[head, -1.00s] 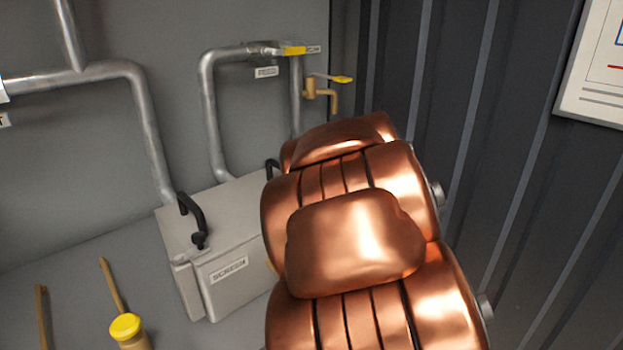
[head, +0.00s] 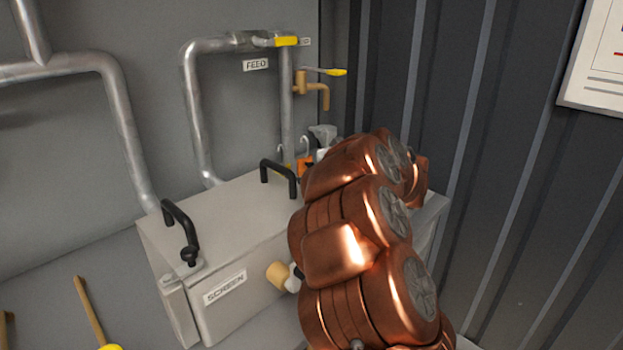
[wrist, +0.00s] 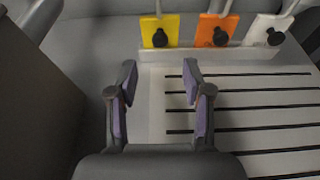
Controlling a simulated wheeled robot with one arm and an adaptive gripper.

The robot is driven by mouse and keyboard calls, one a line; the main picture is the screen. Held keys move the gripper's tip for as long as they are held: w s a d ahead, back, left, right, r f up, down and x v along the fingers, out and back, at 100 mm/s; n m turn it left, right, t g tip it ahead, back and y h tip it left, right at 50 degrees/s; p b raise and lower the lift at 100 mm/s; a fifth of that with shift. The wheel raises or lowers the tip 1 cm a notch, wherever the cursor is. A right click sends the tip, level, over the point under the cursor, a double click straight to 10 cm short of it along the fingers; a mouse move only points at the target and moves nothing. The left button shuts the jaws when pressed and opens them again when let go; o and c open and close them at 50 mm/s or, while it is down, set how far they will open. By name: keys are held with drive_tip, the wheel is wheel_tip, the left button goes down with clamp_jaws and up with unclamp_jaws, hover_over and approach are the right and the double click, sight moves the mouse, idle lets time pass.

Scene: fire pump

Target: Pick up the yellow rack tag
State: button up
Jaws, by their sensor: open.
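The yellow rack tag (wrist: 159,31) hangs on a hook at the top of the wrist view, with a dark round knob on its lower part. My gripper (wrist: 160,78) is open and empty, its two fingers pointing towards the yellow tag. The tag lies just beyond the fingertips, roughly in line with the gap between them. In the head view, my copper-coloured arm hides the gripper and most of the rack area.
An orange tag (wrist: 216,31) and a white tag (wrist: 268,30) hang right of the yellow one, above a slotted pale surface (wrist: 250,112). In the head view, a SCREEN box (head: 215,225) with black handles stands left of my arm. A ribbed wall (head: 500,180) is to the right.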

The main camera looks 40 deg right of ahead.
drive_tip(key=shift+p+x, duration=0.4)
drive_tip(key=shift+x, duration=3)
drive_tip(key=shift+b+x, duration=0.5)
drive_tip(key=shift+x, duration=0.45)
drive_tip(key=c, duration=0.9)
drive_tip(key=shift+r, duration=0.15)
drive_tip(key=shift+r+p, duration=0.85)
drive_tip(key=shift+r, duration=1.3)
